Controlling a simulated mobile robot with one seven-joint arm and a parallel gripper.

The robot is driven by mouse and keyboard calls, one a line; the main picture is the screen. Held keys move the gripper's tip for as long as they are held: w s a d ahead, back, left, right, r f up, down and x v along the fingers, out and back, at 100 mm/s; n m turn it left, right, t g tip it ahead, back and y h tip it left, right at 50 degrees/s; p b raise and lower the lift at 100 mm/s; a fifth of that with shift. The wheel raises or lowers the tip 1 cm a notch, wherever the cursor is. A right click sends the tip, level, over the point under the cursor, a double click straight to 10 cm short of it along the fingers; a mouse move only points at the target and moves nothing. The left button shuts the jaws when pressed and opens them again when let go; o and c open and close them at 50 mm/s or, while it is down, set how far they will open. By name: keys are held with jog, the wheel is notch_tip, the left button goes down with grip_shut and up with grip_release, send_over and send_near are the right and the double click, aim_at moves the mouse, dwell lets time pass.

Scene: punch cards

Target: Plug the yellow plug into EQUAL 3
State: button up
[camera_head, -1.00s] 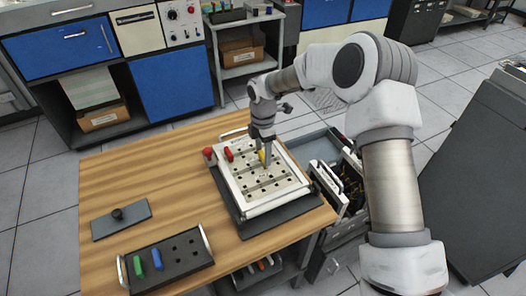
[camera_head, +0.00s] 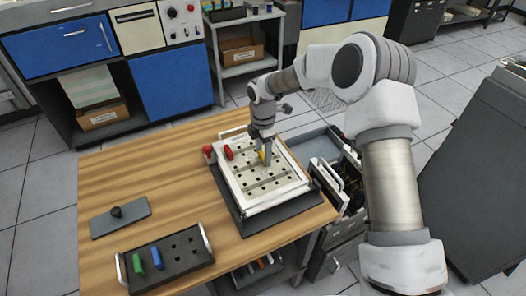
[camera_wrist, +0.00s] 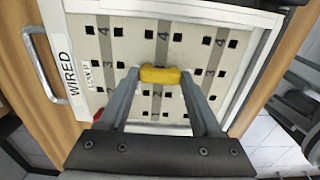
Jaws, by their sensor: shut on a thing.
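My gripper (camera_wrist: 160,80) is shut on the yellow plug (camera_wrist: 160,75), which lies crosswise between its two fingertips. In the head view, my gripper (camera_head: 265,158) points down over the upper part of the white plugboard (camera_head: 275,203), and the yellow plug (camera_head: 261,155) shows only as a small patch. The plugboard (camera_wrist: 110,60) has rows of square holes and grey strips numbered 2, 3 and 4. The plug's underside is hidden, so I cannot tell if it touches the board or sits in a hole. I cannot read an EQUAL label.
A red plug (camera_head: 228,152) stands on the board's upper left, near a red knob (camera_head: 208,151). A dark tray (camera_head: 186,264) holds a green plug (camera_head: 137,264) and a blue plug (camera_head: 156,258). A grey plate with a knob (camera_head: 117,212) lies left. The table's middle (camera_head: 170,180) is clear.

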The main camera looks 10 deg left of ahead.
aim_at(263, 155)
jog(key=shift+f, duration=0.2)
jog(key=o, duration=1.2)
notch_tip(263, 155, up, 17)
jog(key=shift+r+p, duration=0.2)
jog(key=shift+p, duration=0.2)
